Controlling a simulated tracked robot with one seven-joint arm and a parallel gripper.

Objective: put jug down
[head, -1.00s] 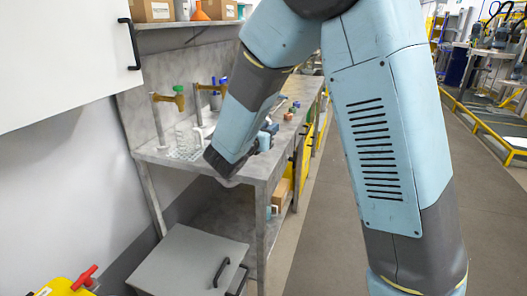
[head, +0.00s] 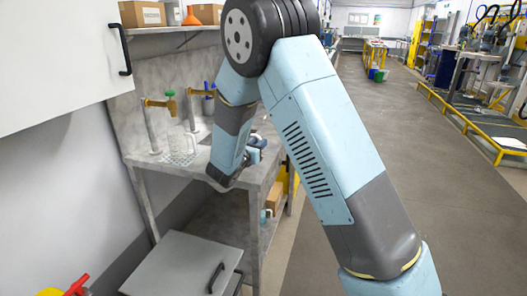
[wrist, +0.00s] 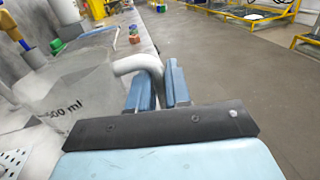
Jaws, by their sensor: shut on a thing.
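In the wrist view the jug (wrist: 75,85) is translucent, with "500 ml" on its side and a pale curved handle (wrist: 145,64). My gripper (wrist: 158,88) has its blue fingers shut on the handle, and the jug's body is to the left of the fingers. The jug looks roughly upright over or on the grey bench (head: 260,178); its base is hidden, so I cannot tell whether it touches.
Taps with a green handle (head: 170,95) and a blue handle (head: 208,92) stand at the back of the bench. A perforated tray (wrist: 12,163) is at lower left in the wrist view. Small coloured blocks (wrist: 134,34) lie further along the bench. A shelf (head: 165,32) hangs above.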

